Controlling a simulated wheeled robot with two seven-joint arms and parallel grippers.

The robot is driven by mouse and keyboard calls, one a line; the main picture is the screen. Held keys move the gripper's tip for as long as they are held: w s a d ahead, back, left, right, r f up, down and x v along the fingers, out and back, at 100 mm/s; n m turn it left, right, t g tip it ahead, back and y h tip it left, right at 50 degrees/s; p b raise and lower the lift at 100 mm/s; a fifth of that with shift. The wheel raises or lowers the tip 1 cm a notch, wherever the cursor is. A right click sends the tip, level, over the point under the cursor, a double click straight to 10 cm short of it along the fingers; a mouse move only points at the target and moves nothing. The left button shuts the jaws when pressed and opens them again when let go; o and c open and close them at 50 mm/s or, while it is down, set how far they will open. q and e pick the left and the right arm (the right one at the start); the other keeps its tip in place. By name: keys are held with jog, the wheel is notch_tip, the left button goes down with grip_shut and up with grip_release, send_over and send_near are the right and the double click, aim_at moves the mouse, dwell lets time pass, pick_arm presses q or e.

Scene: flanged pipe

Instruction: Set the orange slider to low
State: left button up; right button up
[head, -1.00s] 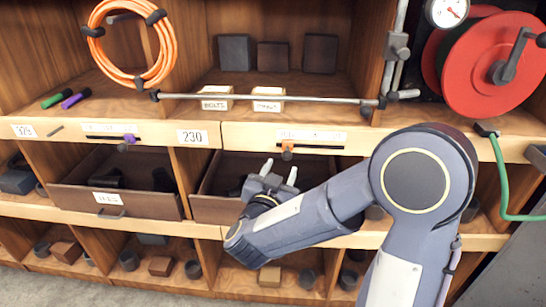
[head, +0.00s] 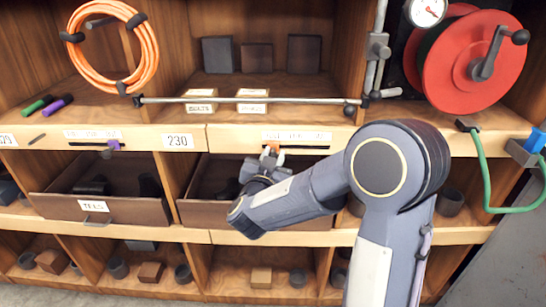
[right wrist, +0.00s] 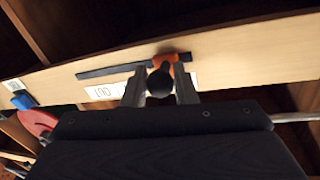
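The orange slider (head: 270,151) sits near the left end of its dark horizontal slot on the wooden shelf edge in the head view. A label strip (head: 296,136) runs above the slot; its words are too small to read. In the right wrist view the orange slider (right wrist: 176,58) shows behind a round black knob (right wrist: 160,83). My right gripper (head: 271,157) is at the slider, its fingers pointing at the shelf edge. In the right wrist view its open fingers (right wrist: 159,88) stand on either side of the knob. My left gripper is not in view.
A purple slider (head: 113,146) sits in another slot to the left. A metal rod (head: 240,100) runs along the shelf above. An open drawer (head: 100,207) juts out at lower left. A red reel (head: 470,62) with a green hose is at right.

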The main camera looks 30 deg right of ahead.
grip_shut()
jog(key=s+d, duration=0.2)
jog(key=d, duration=0.1)
jog(key=s+d, duration=0.1)
jog(key=d, duration=0.1)
jog(key=shift+s+d, duration=0.2)
jog(key=shift+w+a, duration=0.1)
jog(key=shift+a, duration=0.05)
jog(key=o, duration=0.6)
grip_release()
jog(key=shift+o, duration=0.2)
jog(key=v, duration=0.7)
jog(key=shift+s+a, duration=0.25)
jog(key=shift+s, duration=0.05)
